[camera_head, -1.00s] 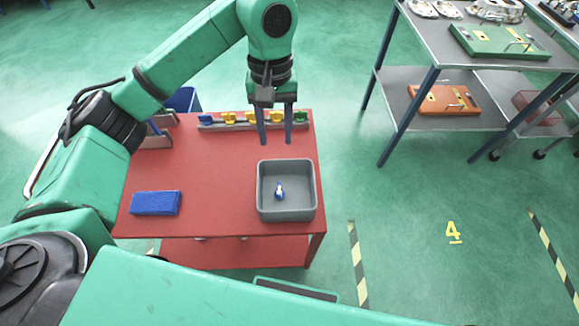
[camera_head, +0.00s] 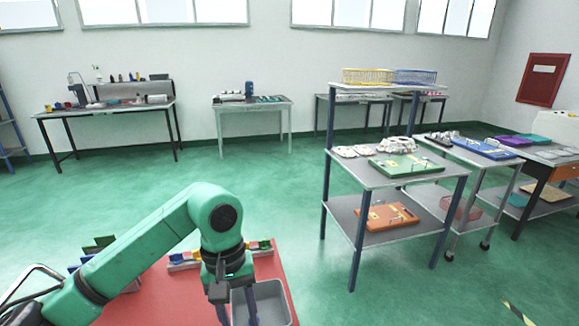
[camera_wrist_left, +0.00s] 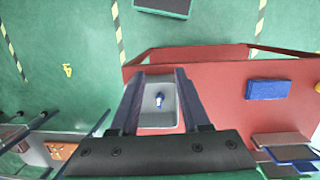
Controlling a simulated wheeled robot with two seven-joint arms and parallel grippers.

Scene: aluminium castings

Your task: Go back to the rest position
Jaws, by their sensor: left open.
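My left gripper (camera_head: 236,312) hangs pointing down over the red table (camera_head: 185,305), near the grey bin (camera_head: 278,298). It is open, and nothing shows held between its two dark fingers. In the left wrist view the fingers (camera_wrist_left: 158,76) stand apart on either side of the grey bin (camera_wrist_left: 157,118). In the head view the bin's inside is partly hidden by my gripper. My right gripper is in neither view.
A blue block (camera_wrist_left: 268,89) lies on the table. A shelf unit (camera_head: 350,232) with castings and an orange plate (camera_head: 388,216) stands to the right.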

